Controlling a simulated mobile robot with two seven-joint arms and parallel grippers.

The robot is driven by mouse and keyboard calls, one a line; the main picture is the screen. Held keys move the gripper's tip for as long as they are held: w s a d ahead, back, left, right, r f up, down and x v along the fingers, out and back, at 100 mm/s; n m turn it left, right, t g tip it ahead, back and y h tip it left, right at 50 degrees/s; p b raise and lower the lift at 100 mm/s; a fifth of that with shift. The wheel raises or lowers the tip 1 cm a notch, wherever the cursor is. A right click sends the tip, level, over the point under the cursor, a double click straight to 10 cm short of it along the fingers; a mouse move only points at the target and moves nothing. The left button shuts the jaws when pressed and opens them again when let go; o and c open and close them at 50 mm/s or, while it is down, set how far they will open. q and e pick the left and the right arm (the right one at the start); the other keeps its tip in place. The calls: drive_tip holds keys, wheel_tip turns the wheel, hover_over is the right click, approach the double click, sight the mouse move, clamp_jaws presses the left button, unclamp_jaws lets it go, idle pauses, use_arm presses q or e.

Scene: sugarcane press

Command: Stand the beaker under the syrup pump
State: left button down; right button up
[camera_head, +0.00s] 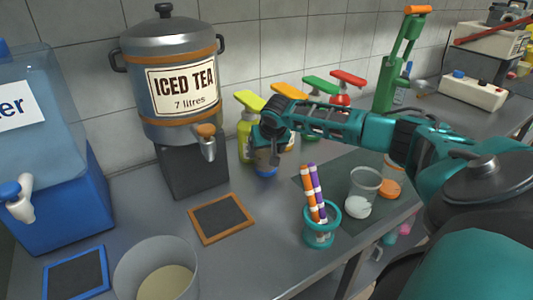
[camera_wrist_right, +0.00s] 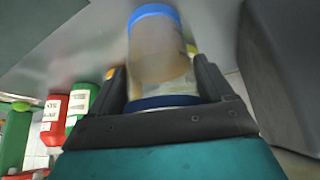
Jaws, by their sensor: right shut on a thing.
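My right gripper (camera_head: 268,148) is shut on the beaker (camera_head: 265,169), a see-through cup with blue bands. In the right wrist view the beaker (camera_wrist_right: 158,50) sits between the two fingers, with one blue band at its far end and another near the palm. It looks upright, close above or on the counter; I cannot tell whether it touches. The gripper hides part of the row. My left gripper is out of view.
The iced tea dispenser (camera_head: 172,75) on its dark stand (camera_head: 193,168) is left of the gripper. A teal cup (camera_head: 318,238) with striped straws and a clear glass (camera_head: 365,184) stand in front. A framed slate (camera_head: 222,218) lies left; bare counter lies between.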

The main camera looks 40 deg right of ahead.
drive_tip(key=shift+s+f, duration=0.1)
drive_tip(key=shift+f, duration=0.5)
drive_tip(key=o, duration=1.1)
drive_tip(key=p+v, duration=0.1)
drive_tip(key=v, duration=1.1)
